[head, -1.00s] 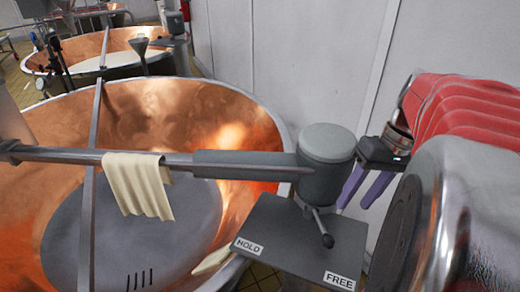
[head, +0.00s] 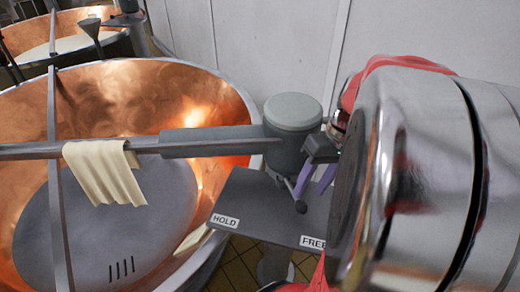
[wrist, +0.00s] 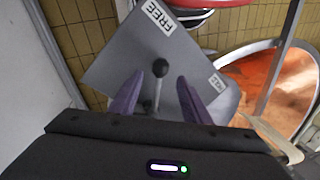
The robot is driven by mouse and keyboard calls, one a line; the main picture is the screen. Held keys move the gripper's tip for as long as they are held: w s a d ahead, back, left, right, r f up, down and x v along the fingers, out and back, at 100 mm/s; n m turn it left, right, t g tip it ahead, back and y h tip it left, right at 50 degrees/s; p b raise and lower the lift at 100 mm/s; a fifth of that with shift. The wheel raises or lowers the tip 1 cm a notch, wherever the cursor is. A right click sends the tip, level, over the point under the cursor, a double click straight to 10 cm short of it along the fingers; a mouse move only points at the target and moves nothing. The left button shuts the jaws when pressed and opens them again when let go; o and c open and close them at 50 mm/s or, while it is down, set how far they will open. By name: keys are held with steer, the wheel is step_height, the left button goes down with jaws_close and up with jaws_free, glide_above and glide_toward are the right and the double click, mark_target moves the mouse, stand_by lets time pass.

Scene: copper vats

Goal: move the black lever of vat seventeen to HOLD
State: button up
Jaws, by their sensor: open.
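The black lever (head: 300,207) sticks out from the foot of a grey cylindrical housing (head: 292,130) above a grey plate (head: 246,192). The plate bears a HOLD label (head: 225,221) on the left and a FREE label (head: 313,243) on the right. The lever's knob points between the two labels. My gripper (head: 308,190) is open, its purple fingers beside the lever. In the wrist view the knob (wrist: 160,67) shows between the tips of my open gripper (wrist: 159,82), with a gap to each finger. No vat number is legible.
The large copper vat (head: 120,90) lies left of the plate. A horizontal bar (head: 210,141) with a pale cloth (head: 103,172) crosses it. Another copper vat (head: 25,35) stands behind. A pale wall (head: 260,45) closes the back.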

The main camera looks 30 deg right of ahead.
mark_target(303, 202)
steer(key=x, duration=0.5)
steer(key=shift+f, duration=0.35)
steer(key=shift+c, duration=0.6)
jaws_close()
steer(key=shift+d, duration=0.1)
